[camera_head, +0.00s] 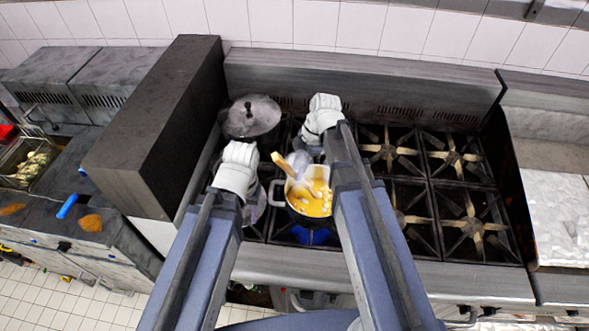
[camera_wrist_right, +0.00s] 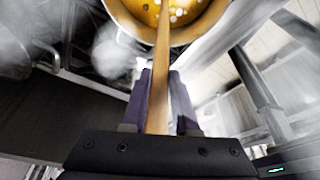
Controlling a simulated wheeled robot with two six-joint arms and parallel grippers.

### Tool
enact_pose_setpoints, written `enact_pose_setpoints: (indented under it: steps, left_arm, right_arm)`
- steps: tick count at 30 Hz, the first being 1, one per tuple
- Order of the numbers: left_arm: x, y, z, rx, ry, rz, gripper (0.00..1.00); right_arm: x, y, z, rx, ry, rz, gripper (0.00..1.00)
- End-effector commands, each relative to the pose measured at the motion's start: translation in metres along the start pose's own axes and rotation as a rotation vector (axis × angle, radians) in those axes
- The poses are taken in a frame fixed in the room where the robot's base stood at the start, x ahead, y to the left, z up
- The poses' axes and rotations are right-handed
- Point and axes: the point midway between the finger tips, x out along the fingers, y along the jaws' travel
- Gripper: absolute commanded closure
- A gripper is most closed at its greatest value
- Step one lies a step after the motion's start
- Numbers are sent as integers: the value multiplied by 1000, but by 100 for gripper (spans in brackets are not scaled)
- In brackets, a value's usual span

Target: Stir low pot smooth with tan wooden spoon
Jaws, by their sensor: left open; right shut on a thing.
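The low pot (camera_head: 291,212) stands on a front burner of the stove and holds yellow liquid with pale lumps. The tan wooden spoon (camera_head: 283,163) leans into it, its handle rising to the upper left. My right gripper (camera_head: 300,166) is shut on the spoon handle above the pot's far side. In the right wrist view the spoon (camera_wrist_right: 162,65) runs from between the fingers of the right gripper (camera_wrist_right: 160,90) into the pot (camera_wrist_right: 200,38); its tip is hidden in the liquid. My left gripper (camera_head: 259,206) is open and empty, just left of the pot, near its side handle.
A blue flame (camera_head: 311,236) burns under the pot's front edge. A lidded grey pot (camera_head: 250,117) stands on the back left burner. A tall dark panel (camera_head: 155,130) borders the stove on the left. The burners on the right (camera_head: 453,157) are empty.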

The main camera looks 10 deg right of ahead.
Motion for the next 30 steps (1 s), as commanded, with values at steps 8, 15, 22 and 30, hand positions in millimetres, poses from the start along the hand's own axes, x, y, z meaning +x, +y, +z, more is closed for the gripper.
enact_pose_setpoints:
  steps: [8,15,22,30]
  left_arm:
    - [24,2,-2,-2,1,0,50]
    - [35,3,-2,-3,2,0,50]
    - [38,4,-3,-4,2,0,50]
    - [37,4,-3,-4,2,0,50]
  right_arm:
    - [20,0,18,0,0,0,100]
    - [28,0,27,1,0,1,100]
    - [30,0,30,0,0,0,100]
    - [30,0,30,0,0,0,100]
